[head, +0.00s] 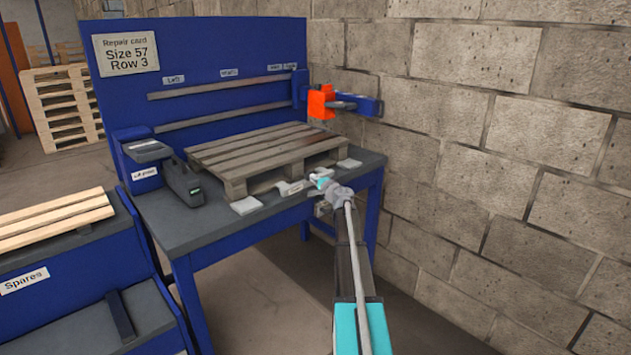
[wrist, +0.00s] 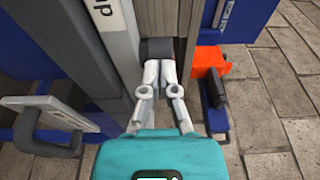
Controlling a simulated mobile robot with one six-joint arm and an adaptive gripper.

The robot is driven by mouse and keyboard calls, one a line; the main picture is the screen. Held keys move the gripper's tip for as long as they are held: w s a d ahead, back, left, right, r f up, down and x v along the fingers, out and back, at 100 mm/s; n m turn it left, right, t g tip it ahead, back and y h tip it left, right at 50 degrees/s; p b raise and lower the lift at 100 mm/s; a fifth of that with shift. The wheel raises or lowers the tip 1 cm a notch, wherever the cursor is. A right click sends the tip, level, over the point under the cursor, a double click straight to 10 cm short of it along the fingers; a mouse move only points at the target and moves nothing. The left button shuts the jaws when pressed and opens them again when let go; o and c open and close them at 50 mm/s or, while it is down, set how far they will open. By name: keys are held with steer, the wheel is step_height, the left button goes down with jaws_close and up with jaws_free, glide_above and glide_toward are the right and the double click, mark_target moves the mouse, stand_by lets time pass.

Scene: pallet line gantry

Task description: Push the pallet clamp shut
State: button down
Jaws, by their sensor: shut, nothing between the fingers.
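The pallet clamp seems to be the orange-red block (head: 322,102) with a blue arm (head: 362,104), at the bench's back right corner beside the wall. It stands out to the right, apart from the wooden pallet (head: 262,152) on the bench. The orange block also shows in the wrist view (wrist: 208,61), right of my fingers. My gripper (head: 318,181) is at the pallet's front right, near the bench's front edge, away from the orange block. In the wrist view my gripper (wrist: 160,68) has its fingers together and empty, over a dark grey block; contact cannot be told.
A grey bench (head: 180,232) with a blue back panel (head: 205,40) carries a grey tool (head: 178,172) at left. Light pads lie around the pallet. A brick wall (head: 480,130) bounds the right side. A spares rack (head: 50,235) stands at left.

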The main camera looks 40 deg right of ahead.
mark_target(308, 176)
steer(key=w, duration=0.4)
steer(key=shift+w+a, duration=0.15)
steer(key=shift+w, duration=0.1)
steer(key=shift+r, duration=0.1)
steer(key=shift+w, duration=0.1)
steer(key=shift+a, duration=0.1)
steer(key=shift+s, duration=0.45)
steer(key=s+a, duration=0.1)
steer(key=s, duration=1.2)
steer(key=shift+s+a, duration=0.25)
